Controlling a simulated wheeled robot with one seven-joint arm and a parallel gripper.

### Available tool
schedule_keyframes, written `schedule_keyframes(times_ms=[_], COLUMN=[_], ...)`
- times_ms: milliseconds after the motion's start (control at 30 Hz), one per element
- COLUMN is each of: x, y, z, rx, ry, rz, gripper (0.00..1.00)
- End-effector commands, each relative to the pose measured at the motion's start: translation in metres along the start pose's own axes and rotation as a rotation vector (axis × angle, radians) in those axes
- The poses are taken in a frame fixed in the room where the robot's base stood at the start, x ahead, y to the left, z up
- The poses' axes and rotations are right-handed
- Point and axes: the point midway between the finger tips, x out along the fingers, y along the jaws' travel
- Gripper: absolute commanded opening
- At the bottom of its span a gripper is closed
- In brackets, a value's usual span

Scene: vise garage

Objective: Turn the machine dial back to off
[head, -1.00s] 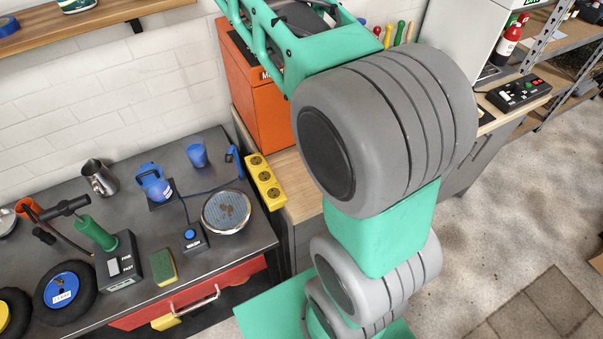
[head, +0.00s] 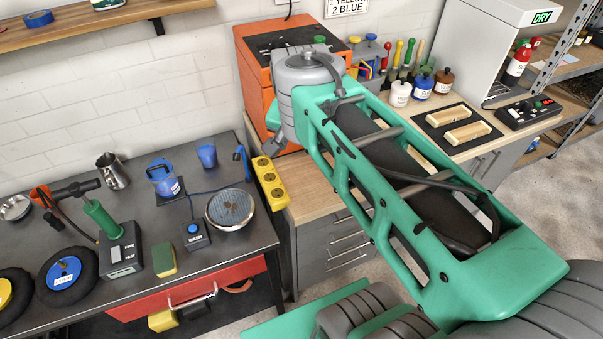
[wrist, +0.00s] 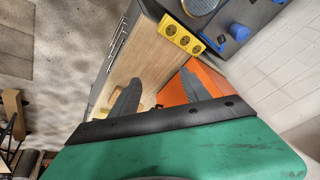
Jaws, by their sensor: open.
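The orange machine (head: 255,75) with a black top stands on the wooden counter against the wall. A small green knob (head: 319,39) shows on its top. My arm covers much of the machine's front, and I cannot make out the dial. In the wrist view the machine's orange side (wrist: 174,92) shows behind and between my fingers. My gripper (wrist: 159,92) is open, with its two grey fingers apart and nothing seen between them. It is close to the machine's front, above the wooden counter; I cannot tell whether it touches.
A yellow socket strip (head: 270,184) lies at the counter's left edge. The dark workbench (head: 225,262) at left holds a pump, a blue jug and a round plate. Paint jars (head: 423,88), wooden blocks and a black control box (head: 528,111) stand to the right.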

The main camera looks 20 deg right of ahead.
Motion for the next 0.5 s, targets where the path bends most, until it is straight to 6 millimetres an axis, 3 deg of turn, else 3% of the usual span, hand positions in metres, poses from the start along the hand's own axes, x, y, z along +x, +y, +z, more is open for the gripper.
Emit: schedule_keyframes(times_ms=[200,500], x=[0.012,0.014], y=[0.004,0.003], z=[0.028,0.035], rx=[-0.208,-0.258], ry=[-0.022,-0.027], rz=[-0.030,-0.040], gripper=[0.55,0.55])
